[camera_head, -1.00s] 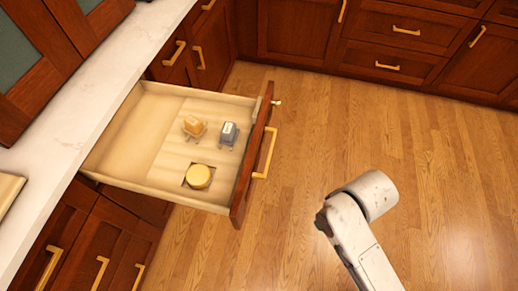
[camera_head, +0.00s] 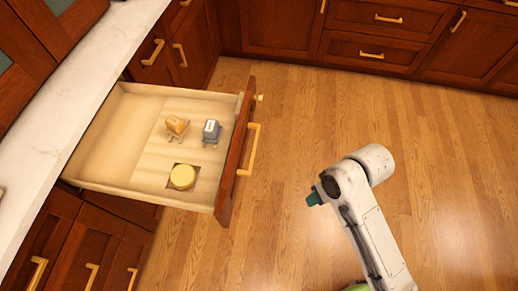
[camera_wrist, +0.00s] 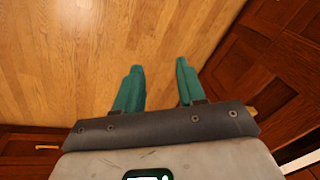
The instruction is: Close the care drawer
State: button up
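The care drawer (camera_head: 205,193) is pulled out from under the counter at the left of the head view. Its dark red wooden front carries a gold bar handle (camera_head: 250,150). Inside lie a yellow round item (camera_head: 182,177), an orange item (camera_head: 177,125) and a grey item (camera_head: 211,131). My gripper shows in the head view as one green fingertip (camera_head: 315,198), right of the drawer front and apart from it. In the wrist view my gripper (camera_wrist: 158,85) has two green fingers spread apart with only floor between them.
A white counter (camera_head: 90,75) runs above the drawer along the left. Dark red cabinets (camera_head: 290,25) with gold handles line the back, and more stand below the drawer. The wooden floor (camera_head: 300,110) between drawer and arm is clear.

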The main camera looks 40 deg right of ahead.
jog(key=w+d+m+t+y, duration=0.1)
jog(key=w, duration=0.1)
jog(key=w+d+r+m+t+y, duration=0.1)
jog(key=w, duration=0.1)
jog(key=w+m+t+y, duration=0.1)
jog(key=w+m+y, duration=0.1)
jog(key=shift+w+d+r+b, duration=0.15)
jog(key=shift+w+d+b, duration=0.2)
jog(key=shift+d+b, duration=0.05)
jog(key=c, duration=0.5)
jog(key=w+d+r+m+t+y, duration=0.2)
jog(key=w+r+t, duration=0.1)
jog(key=shift+d+r, duration=0.1)
jog(key=shift+r, duration=0.2)
grip_shut()
jog(key=w+a+f, duration=0.4)
jog(key=w+a, duration=0.4)
jog(key=w, duration=0.1)
jog(key=shift+w+a+f+m+t+p, duration=0.15)
jog(key=shift+w+a+m+t+p, duration=0.05)
jog(key=shift+a+m+t+p, duration=0.15)
jog(key=shift+w+a, duration=0.1)
